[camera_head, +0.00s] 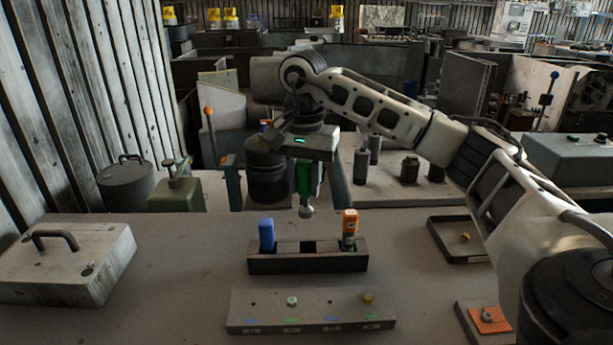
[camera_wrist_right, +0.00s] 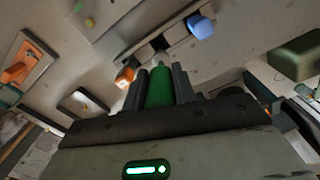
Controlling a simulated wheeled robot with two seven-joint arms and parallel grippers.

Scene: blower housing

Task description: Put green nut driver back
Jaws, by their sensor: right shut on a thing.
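The green nut driver (camera_head: 304,178) is held upright in my right gripper (camera_head: 312,180), with its tip pointing down above the back of the dark holder (camera_head: 307,263). In the right wrist view the green handle (camera_wrist_right: 158,90) sits between the two fingers. The holder has a blue driver (camera_head: 266,233) in its left slot and an orange driver (camera_head: 350,228) in its right slot. The slots between them look empty and dark. The green driver's tip is apart from the holder. My left gripper is not in view.
A grey block (camera_head: 310,312) with small nuts lies in front of the holder. A dark tray (camera_head: 455,240) and an orange pad (camera_head: 489,320) are at the right. A metal box with a handle (camera_head: 68,262) stands at the left. The table beside the holder is clear.

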